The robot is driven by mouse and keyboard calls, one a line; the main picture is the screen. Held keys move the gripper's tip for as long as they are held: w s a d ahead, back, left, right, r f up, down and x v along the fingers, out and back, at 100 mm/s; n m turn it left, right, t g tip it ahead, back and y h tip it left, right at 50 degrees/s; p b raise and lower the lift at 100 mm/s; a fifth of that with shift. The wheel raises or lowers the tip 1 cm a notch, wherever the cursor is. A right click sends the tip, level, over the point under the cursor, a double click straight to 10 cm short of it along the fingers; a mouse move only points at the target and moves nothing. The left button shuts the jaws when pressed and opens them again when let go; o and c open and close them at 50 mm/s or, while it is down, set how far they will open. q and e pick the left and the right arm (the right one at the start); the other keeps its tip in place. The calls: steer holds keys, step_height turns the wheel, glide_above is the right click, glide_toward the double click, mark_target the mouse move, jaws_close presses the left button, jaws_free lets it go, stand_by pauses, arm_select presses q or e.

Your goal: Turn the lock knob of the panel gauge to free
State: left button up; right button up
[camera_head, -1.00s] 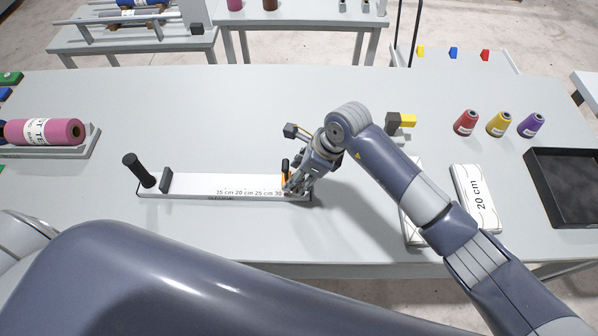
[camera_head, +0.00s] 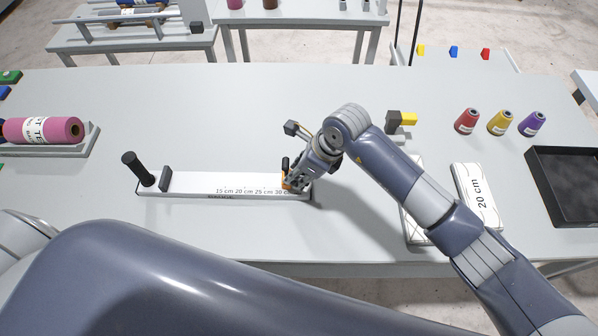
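The panel gauge (camera_head: 210,184) lies on the table at the middle left, a long white bar marked 15 cm to 30 cm. A black upright handle (camera_head: 137,168) and a dark upright block (camera_head: 165,179) stand at its left end. At its right end is a small orange part with a black knob (camera_head: 285,164). My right gripper (camera_head: 297,181) is down at this end, right beside the orange part. Its fingers are small and partly hidden, so I cannot tell whether they grip the knob. My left gripper is out of view.
A pink roll (camera_head: 44,130) lies on a grey stand (camera_head: 85,142) at left. Red, yellow and purple thread cones (camera_head: 467,121) stand at right, near a white 20 cm panel (camera_head: 475,197) and a black tray (camera_head: 570,190). The table behind the gauge is clear.

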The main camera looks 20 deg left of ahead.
steer(key=o, duration=1)
steer(key=shift+o, duration=0.2)
steer(key=v, duration=1.2)
